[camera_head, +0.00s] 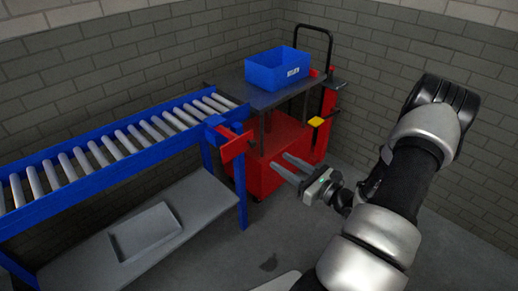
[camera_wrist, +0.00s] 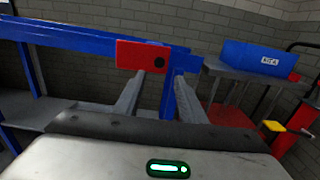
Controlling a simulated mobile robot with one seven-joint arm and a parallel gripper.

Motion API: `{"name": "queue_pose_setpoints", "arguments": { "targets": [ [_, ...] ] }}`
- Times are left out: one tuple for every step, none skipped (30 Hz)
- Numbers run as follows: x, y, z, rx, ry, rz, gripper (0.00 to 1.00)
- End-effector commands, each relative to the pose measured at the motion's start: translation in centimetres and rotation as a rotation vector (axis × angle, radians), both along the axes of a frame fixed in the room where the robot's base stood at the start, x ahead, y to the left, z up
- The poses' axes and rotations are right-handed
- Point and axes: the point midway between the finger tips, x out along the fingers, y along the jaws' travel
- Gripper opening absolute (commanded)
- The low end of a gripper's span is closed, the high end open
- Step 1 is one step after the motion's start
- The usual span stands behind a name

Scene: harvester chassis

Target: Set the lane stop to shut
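The lane stop looks to be the red plate (camera_head: 237,146) at the right end of the roller lane (camera_head: 130,137), beside the blue end post. In the wrist view the red plate (camera_wrist: 138,54) lies nearly level, with a dark round spot near its right end. My gripper (camera_head: 279,162) is in the air to the right of the plate and a little lower, apart from it in the head view. In the wrist view its two fingers (camera_wrist: 158,84) are spread, with nothing seen between them, and point toward the plate's right end and the blue post.
A red cart (camera_head: 270,165) with a grey top shelf stands right behind the lane's end. A blue bin (camera_head: 277,69) sits on the shelf. A yellow part (camera_head: 316,121) sticks out at the cart's right. A grey lower shelf (camera_head: 200,212) runs under the lane. Floor is open in front.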

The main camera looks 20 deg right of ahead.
Motion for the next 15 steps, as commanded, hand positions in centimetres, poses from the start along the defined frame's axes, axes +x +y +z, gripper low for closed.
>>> {"name": "queue_pose_setpoints", "arguments": {
  "targets": [
    [1.1,0.5,-0.1,-0.001,-0.001,0.005,0.37],
    [1.7,0.8,-0.1,-0.001,0.0,0.005,0.37],
    [2.6,1.1,-0.1,-0.001,-0.001,0.005,0.37],
    [3.2,1.3,-0.1,-0.001,-0.001,0.005,0.37],
    [3.8,1.5,-0.1,-0.002,-0.001,0.006,0.37],
    [4.6,1.8,-0.1,-0.001,0.0,0.004,0.37],
    [5.2,2.1,-0.1,-0.001,-0.001,0.006,0.37],
    [5.8,2.3,-0.1,-0.001,-0.001,0.005,0.37],
    [6.6,2.5,-0.1,-0.002,-0.001,0.005,0.37],
    [7.1,2.7,-0.1,-0.002,-0.001,0.005,0.37],
    [7.6,2.9,-0.1,-0.002,-0.001,0.004,0.37],
    [8.2,3.1,-0.1,-0.002,-0.001,0.004,0.37],
    [8.6,3.2,-0.1,-0.002,0.0,0.004,0.37],
    [9.0,3.4,-0.1,-0.002,0.0,0.004,0.37],
    [9.5,3.5,-0.1,-0.001,0.001,0.003,0.37]
  ]
}}
